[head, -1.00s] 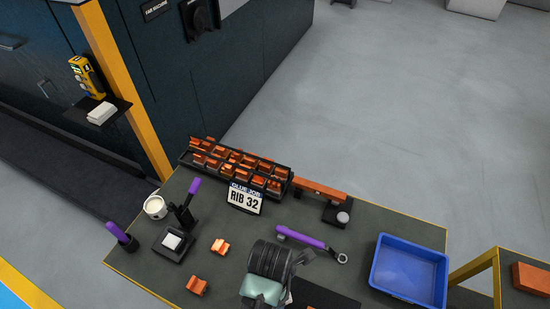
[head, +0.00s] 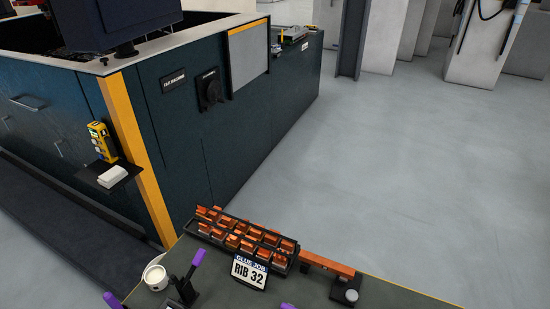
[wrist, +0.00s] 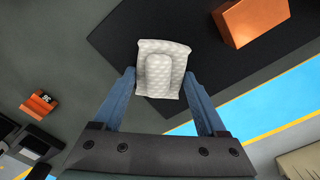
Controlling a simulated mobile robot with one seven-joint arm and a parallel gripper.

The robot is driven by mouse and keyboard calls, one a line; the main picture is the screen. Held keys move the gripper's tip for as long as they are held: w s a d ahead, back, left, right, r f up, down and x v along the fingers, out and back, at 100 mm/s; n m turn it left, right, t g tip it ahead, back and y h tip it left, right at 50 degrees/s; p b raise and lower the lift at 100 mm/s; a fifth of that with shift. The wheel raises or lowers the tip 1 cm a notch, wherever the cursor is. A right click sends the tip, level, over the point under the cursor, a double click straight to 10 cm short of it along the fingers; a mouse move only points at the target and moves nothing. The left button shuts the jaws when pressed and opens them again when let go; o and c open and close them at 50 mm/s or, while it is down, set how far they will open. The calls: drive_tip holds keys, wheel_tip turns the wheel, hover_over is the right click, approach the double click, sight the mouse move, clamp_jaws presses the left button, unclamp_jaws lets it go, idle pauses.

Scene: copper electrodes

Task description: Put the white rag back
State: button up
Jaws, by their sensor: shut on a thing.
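The white rag (wrist: 163,60), quilted and folded, shows in the wrist view. It lies between the two blue fingers of my gripper (wrist: 160,85), which is shut on it. A black mat (wrist: 125,40) is behind and below the rag; I cannot tell how far above it the rag is. In the head view my gripper and this rag are out of frame. A small white folded thing (head: 113,175) lies on a dark shelf (head: 94,170) on the cabinet's side, beside a yellow handheld device (head: 102,142).
In the wrist view a copper block (wrist: 250,20) lies on the mat's right, and a small copper piece (wrist: 39,103) lies left. In the head view a black rack (head: 283,262) of copper electrodes stands at the table's back, with a white cup (head: 155,278) to its left.

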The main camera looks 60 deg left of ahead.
drive_tip(key=o, duration=1.1)
wheel_tip(320, 180, up, 12)
drive_tip(key=shift+r, duration=0.15)
